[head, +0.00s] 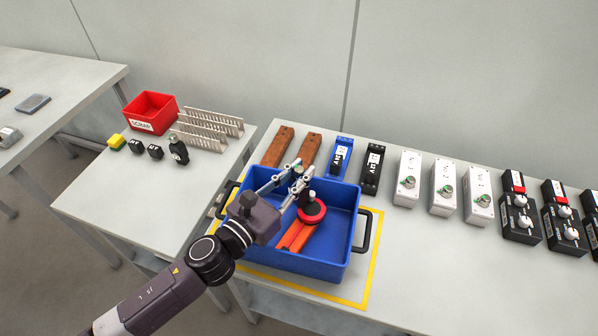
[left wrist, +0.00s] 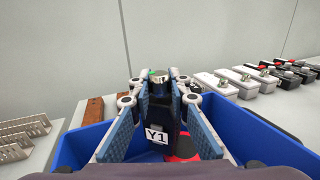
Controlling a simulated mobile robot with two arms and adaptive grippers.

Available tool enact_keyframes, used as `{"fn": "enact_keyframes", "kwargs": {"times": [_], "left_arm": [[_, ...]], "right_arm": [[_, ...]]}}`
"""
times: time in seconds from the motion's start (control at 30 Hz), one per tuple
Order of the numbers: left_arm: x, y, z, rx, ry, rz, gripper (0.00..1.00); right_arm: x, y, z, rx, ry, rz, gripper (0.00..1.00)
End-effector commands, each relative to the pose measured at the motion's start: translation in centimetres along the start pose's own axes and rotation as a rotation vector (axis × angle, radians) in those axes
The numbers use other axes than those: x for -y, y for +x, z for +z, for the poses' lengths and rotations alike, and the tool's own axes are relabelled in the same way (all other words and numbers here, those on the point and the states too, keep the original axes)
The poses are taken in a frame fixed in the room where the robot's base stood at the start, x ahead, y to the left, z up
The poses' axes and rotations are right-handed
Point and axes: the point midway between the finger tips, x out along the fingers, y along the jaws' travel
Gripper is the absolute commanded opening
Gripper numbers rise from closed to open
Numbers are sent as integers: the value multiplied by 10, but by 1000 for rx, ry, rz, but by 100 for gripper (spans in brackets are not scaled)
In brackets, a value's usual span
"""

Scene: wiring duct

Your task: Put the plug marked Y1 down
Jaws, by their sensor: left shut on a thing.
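The plug marked Y1 (left wrist: 160,112) is a dark body with a white Y1 label and a metal tip pointing up. My left gripper (head: 295,176) is shut on it; in the left wrist view the fingers (left wrist: 160,100) press it from both sides. In the head view the plug is hard to make out between the fingers. The gripper is over the blue bin (head: 346,225); I cannot tell the plug's exact height. My right gripper is not in view.
The bin holds a red round thing (head: 312,213) and an orange-handled item (head: 296,237). It stands inside a yellow outline (head: 365,290). Brown, blue, black and white blocks line the table behind. The left table bears a red SCRAP box (head: 151,112), slotted ducts (head: 208,128) and small plugs.

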Motion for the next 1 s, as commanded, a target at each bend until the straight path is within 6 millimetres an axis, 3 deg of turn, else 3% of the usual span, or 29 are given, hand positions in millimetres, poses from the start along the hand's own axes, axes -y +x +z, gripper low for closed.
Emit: {"fn": "enact_keyframes", "kwargs": {"times": [0.17, 0.2, 0.37, 0.63, 0.8, 1.0], "left_arm": [[0, 0, -6, 1, 1, -1, 0], [0, 0, -7, 0, 0, 0, 18], [0, 0, -6, 0, 0, 0, 34], [0, 0, -5, 0, 0, 0, 34], [0, 0, 8, 1, -1, 0, 34], [0, -40, -1, -3, 0, -1, 34]], "right_arm": [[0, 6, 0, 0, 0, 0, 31], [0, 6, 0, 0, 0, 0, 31], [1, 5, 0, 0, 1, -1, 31], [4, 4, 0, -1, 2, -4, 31], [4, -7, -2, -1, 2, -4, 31], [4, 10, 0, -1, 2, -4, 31]]}}
